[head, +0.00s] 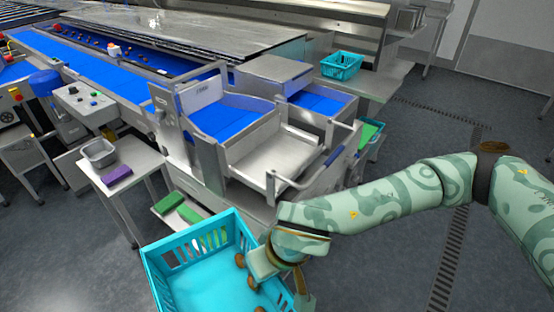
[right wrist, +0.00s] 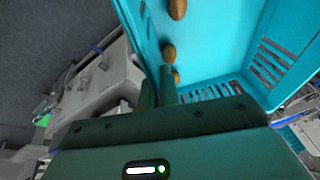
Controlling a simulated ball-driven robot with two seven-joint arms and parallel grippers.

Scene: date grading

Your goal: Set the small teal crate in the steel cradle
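A teal crate (head: 165,268) with slotted walls is at the bottom of the head view, seen from above over the floor. It holds a few brown dates (head: 240,260). My right gripper (head: 272,275) is at the crate's right-hand wall in the head view. In the right wrist view the crate (right wrist: 225,50) fills the upper right, and its wall runs down between my fingers (right wrist: 157,90), which look closed on it. A steel tray-like cradle (head: 268,160) with low walls and a bar frame stands beyond the crate and looks empty. My left gripper is not in view.
A small table (head: 125,160) with a grey bin (head: 98,152) and a purple block (head: 117,175) stands left. Another teal crate (head: 342,66) sits on a steel bench behind. Green pads (head: 180,208) lie on a low step before the machine. Floor is clear at right.

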